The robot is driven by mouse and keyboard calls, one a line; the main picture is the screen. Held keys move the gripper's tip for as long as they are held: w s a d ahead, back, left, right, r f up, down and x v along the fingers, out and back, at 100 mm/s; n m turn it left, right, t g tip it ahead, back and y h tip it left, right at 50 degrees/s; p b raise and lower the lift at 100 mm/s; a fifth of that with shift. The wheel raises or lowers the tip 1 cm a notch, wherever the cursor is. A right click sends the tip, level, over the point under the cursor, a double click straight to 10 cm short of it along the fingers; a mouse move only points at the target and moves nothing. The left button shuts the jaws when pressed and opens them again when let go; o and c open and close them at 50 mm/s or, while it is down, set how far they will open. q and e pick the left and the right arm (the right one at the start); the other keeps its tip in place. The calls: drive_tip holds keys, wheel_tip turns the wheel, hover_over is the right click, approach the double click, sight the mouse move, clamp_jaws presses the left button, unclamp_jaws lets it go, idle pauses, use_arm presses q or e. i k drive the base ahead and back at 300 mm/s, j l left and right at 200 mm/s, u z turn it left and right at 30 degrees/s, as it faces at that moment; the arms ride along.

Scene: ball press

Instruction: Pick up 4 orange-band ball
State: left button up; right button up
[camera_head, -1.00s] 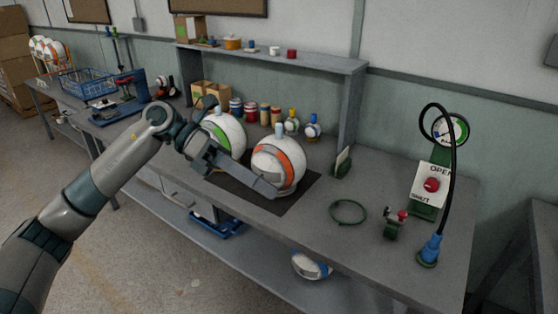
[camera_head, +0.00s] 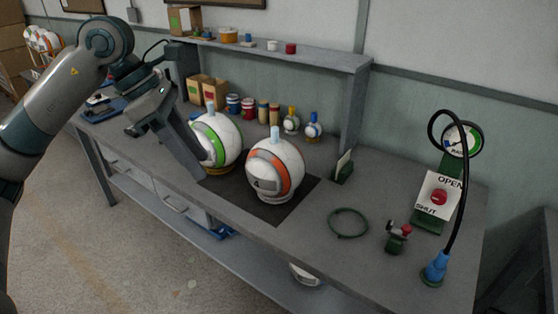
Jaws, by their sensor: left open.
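A white ball with an orange band (camera_head: 288,165), a light-blue top plug and a grey plate on its front stands upright on the dark mat (camera_head: 300,195). A white ball with a green band (camera_head: 226,140) stands just left of it, partly covered by my left gripper. My left gripper (camera_head: 192,165) is open and empty, reaching down from the upper left. Its long near finger ends in front of the green-band ball's left side, clear of the orange-band ball. The other finger is hard to make out. My right gripper is out of view.
More white balls with orange (camera_head: 42,42) sit at the far left. Cans, boxes and two small bottles line the bench back under the shelf (camera_head: 330,57). A green ring (camera_head: 348,223), small valve (camera_head: 398,236) and gauge stand (camera_head: 440,195) with a black hose are right. A ball (camera_head: 305,274) lies below.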

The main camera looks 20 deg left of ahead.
sight(274, 166)
drive_tip(key=i, duration=1.2)
